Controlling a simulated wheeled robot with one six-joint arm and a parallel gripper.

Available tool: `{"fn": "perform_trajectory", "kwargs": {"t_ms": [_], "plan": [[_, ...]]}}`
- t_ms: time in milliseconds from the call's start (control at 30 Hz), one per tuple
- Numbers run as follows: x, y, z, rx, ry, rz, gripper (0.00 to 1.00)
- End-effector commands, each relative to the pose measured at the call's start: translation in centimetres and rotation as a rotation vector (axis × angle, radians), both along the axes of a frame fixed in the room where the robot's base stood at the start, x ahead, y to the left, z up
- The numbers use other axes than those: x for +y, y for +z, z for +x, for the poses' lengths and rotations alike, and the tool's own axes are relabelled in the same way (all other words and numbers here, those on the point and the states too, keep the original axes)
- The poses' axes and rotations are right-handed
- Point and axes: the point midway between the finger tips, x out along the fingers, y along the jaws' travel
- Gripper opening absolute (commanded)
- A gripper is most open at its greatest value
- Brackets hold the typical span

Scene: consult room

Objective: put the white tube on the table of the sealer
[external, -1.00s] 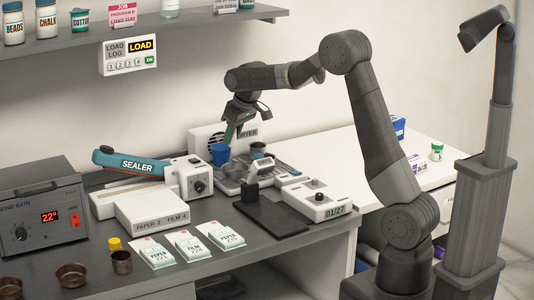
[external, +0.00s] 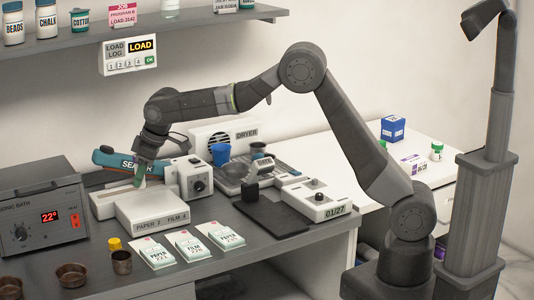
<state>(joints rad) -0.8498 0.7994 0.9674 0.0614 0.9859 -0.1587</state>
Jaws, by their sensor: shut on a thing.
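The sealer stands on the grey bench at left, with a blue lever arm (external: 112,160) and a white end block with a knob (external: 192,179). Its white table (external: 112,201) lies low beneath the lever, behind a white box front marked PAPER 2 FILM 4 (external: 160,222). My gripper (external: 140,174) points down over the sealer's table, in front of the lever, and covers part of its label. It is shut on the white tube (external: 142,183), of which only a small pale end shows below the fingers. I cannot tell whether that end touches the table.
A blue cup (external: 221,153) stands by the dryer (external: 222,136). A steel tray (external: 232,184) and a black plate (external: 272,215) lie to the right. Packets (external: 192,246), small brown cups (external: 72,275) and the sonic bath (external: 42,213) are around the sealer.

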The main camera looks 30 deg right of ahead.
Motion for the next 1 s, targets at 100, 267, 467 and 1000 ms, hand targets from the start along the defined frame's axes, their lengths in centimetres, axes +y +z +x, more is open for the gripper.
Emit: {"fn": "perform_trajectory", "kwargs": {"t_ms": [100, 267, 467, 1000], "plan": [[-0.1, -2.2, 0.0, 0.003, -0.001, -0.003, 0.02], [-0.1, -3.7, 0.0, 0.001, -0.001, -0.001, 0.02], [-0.1, -5.9, 0.0, 0.002, -0.002, -0.002, 0.02], [-0.1, -7.8, 0.1, 0.001, -0.002, 0.0, 0.34]]}}
